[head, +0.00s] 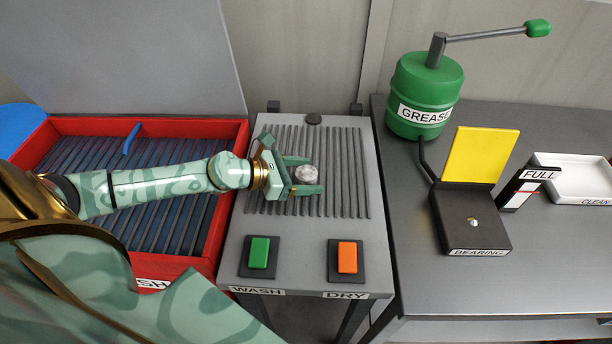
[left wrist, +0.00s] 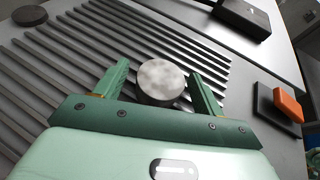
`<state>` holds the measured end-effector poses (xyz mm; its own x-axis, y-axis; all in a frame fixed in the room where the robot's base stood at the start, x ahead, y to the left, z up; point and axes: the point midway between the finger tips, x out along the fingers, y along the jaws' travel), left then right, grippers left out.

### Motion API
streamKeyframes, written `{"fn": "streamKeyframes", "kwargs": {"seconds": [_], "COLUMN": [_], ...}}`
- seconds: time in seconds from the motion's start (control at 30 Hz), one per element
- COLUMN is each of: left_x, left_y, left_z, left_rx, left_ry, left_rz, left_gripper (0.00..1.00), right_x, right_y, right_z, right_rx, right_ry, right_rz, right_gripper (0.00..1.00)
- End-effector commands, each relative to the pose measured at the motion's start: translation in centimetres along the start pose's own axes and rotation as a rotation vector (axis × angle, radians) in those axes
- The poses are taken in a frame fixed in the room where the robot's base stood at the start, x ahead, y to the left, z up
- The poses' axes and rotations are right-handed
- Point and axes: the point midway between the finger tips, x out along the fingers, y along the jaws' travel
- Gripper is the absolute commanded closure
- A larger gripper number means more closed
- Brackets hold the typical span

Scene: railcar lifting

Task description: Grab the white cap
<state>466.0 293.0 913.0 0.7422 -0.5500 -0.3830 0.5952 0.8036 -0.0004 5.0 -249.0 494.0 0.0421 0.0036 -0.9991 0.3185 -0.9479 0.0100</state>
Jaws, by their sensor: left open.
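The white cap (head: 307,174) is a small round piece with a mottled white-grey top. It rests on the ribbed grey panel (head: 347,150) of the wash and dry stand. My left gripper (head: 314,174) is open, with one green finger on each side of the cap. In the left wrist view the cap (left wrist: 161,80) sits between the two fingers (left wrist: 163,82), with a gap visible on both sides. My right gripper is not in view.
A green button (head: 259,252) and an orange button (head: 347,257) are at the stand's front. A red bin (head: 215,238) is left. A dark disc (head: 313,119) lies at the back. Right are a green grease pot (head: 425,85), a bearing box (head: 470,235) and a white tray (head: 570,187).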

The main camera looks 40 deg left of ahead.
Motion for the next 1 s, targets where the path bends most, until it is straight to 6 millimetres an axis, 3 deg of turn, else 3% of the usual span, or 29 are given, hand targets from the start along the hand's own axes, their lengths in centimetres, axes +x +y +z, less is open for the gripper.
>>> {"fn": "streamKeyframes", "kwargs": {"seconds": [0.03,0.17,0.2,0.47,0.67,0.77,1.0], "left_x": [0.0,0.0,0.0,-0.1,-0.7,-1.4,-5.8], "left_y": [0.0,0.0,0.0,0.0,0.0,0.1,-3.8], "left_z": [0.0,0.0,0.0,0.1,1.6,3.4,8.1], "left_rx": [0.0,0.0,0.0,0.0,0.003,0.006,0.006], "left_ry": [0.0,0.0,0.0,0.0,-0.002,-0.003,-0.002], "left_rz": [0.0,0.0,0.0,0.0,-0.001,0.0,-0.002], "left_gripper": [0.39,0.75,0.78,0.79,0.79,0.79,0.79], "right_x": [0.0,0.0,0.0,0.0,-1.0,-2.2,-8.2], "right_y": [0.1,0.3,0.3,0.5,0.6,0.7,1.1], "right_z": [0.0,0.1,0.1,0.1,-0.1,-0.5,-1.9], "right_rx": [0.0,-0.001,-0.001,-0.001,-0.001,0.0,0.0], "right_ry": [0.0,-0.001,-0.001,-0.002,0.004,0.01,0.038], "right_rz": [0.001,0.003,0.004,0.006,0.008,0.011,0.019], "right_gripper": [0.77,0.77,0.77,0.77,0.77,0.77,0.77]}}
